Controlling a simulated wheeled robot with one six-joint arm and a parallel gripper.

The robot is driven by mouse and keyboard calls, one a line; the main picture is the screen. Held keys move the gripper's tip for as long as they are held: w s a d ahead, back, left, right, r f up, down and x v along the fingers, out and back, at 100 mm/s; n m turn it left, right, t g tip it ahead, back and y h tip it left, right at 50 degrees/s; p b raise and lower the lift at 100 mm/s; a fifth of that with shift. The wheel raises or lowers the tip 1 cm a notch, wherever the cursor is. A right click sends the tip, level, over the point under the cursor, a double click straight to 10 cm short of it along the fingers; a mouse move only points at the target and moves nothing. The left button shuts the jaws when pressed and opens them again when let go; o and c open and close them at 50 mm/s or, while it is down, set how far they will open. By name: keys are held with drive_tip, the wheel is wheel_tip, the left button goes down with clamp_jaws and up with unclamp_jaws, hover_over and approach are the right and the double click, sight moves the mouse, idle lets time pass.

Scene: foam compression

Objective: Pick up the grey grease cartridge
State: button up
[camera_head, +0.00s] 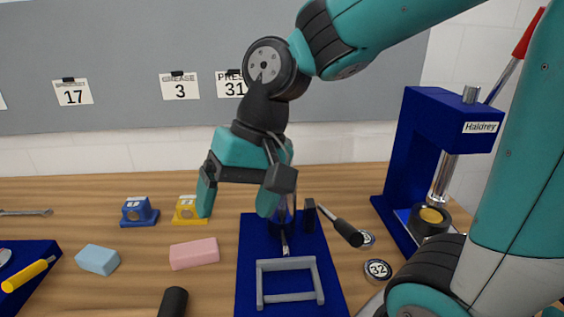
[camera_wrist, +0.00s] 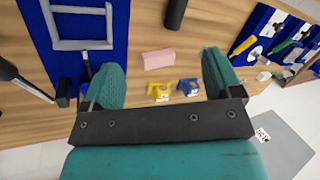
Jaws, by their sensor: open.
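A dark grey cylinder (camera_head: 173,302), which looks like the grease cartridge, is at the near edge of the head view on the wooden bench, cut off by the frame. It also shows at the top of the wrist view (camera_wrist: 174,14). My gripper (camera_head: 237,208) is open and empty above the bench, farther back than the cylinder and to its right. In the wrist view, the two teal fingers (camera_wrist: 160,78) stand wide apart with the pink block (camera_wrist: 158,58) seen between them.
A pink block (camera_head: 194,253), light blue block (camera_head: 97,260) and yellow (camera_head: 188,211) and blue (camera_head: 138,213) holders stand left. A blue press (camera_head: 410,150) and round tins (camera_head: 377,270) are at right.

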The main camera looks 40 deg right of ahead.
drive_tip(key=w+d+r+m+t+p, duration=0.1)
drive_tip(key=w+d+r+m+p, duration=0.3)
drive_tip(key=w+d+r+m, duration=0.45)
wheel_tip(320, 180, up, 3)
drive_tip(key=m+p, duration=0.4)
drive_tip(key=m, duration=0.5)
hover_over(285, 140)
drive_tip(key=s+a, duration=0.2)
drive_tip(key=s, duration=0.1)
drive_tip(key=d+m+t+p, duration=0.1)
drive_tip(key=d+m+p, duration=0.1)
drive_tip(key=d+m, duration=0.4)
drive_tip(key=shift+n+h, duration=0.25)
drive_tip(key=shift+h, duration=0.05)
drive_tip(key=x, duration=0.7)
drive_tip(key=p+x, duration=0.1)
drive_tip(key=x, duration=0.2)
drive_tip(key=shift+w+f, duration=0.2)
drive_tip(key=shift+w, duration=0.15)
drive_tip(key=shift+s+p+x, duration=0.2)
drive_tip(key=shift+p+x, duration=0.4)
drive_tip(key=shift+x, duration=0.8)
drive_tip(key=shift+s+p+x, duration=0.2)
drive_tip(key=shift+p+x, duration=0.35)
drive_tip(key=shift+x, duration=0.85)
drive_tip(key=shift+f, duration=0.1)
drive_tip(key=shift+c, duration=0.3)
drive_tip(key=c, duration=1.2)
drive_tip(key=shift+d, duration=0.1)
